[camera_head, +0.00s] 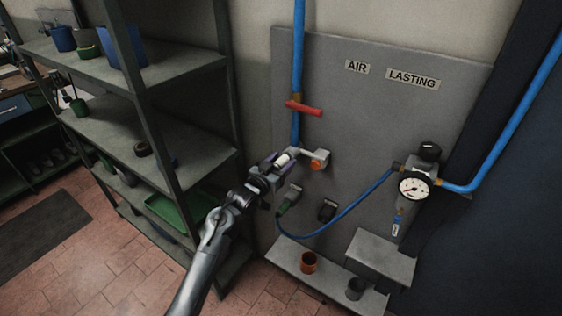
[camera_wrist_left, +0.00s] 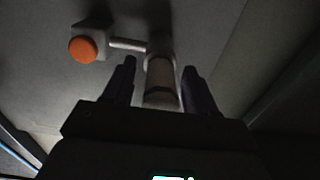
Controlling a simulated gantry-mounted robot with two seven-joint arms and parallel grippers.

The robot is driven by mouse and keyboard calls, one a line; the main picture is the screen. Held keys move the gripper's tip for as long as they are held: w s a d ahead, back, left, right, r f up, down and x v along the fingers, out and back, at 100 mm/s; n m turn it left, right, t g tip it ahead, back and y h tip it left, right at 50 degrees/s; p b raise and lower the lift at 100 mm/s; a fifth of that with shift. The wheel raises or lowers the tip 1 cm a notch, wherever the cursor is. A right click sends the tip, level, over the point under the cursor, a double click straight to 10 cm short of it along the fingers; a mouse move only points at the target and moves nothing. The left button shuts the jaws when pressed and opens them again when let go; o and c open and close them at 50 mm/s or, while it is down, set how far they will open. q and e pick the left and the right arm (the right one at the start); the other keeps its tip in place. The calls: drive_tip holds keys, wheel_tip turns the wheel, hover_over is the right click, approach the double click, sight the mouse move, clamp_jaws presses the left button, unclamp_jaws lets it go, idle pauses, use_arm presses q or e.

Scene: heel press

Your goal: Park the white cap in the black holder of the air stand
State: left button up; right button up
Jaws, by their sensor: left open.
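The white cap (camera_head: 284,159) shows at the end of the pipe fitting, below the blue pipe on the grey panel. My left gripper (camera_head: 279,162) is open around it. In the left wrist view the cap (camera_wrist_left: 161,84) stands between the two open fingers (camera_wrist_left: 158,88), with a dark gap to the finger on either side. The cap's far end meets the fitting. The black holder (camera_head: 327,210) is on the panel, lower and to the right of my gripper, and looks empty. My right gripper is out of view.
An orange button-like end (camera_head: 318,165) is close beside the cap. A red lever (camera_head: 303,108) is above. A blue hose (camera_head: 345,222) runs from a green connector (camera_head: 287,203) to the gauge (camera_head: 413,186). A ledge (camera_head: 330,277) bears cups. Shelving (camera_head: 165,140) stands left.

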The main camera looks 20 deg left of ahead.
use_arm(q)
drive_tip(key=shift+p, duration=0.3)
idle(0.5)
drive_tip(key=shift+c, duration=0.3)
clamp_jaws()
drive_tip(key=shift+s+r, duration=0.1)
drive_tip(key=shift+s, duration=0.05)
drive_tip(key=shift+p+v, duration=2.9)
drive_tip(key=shift+p, duration=0.05)
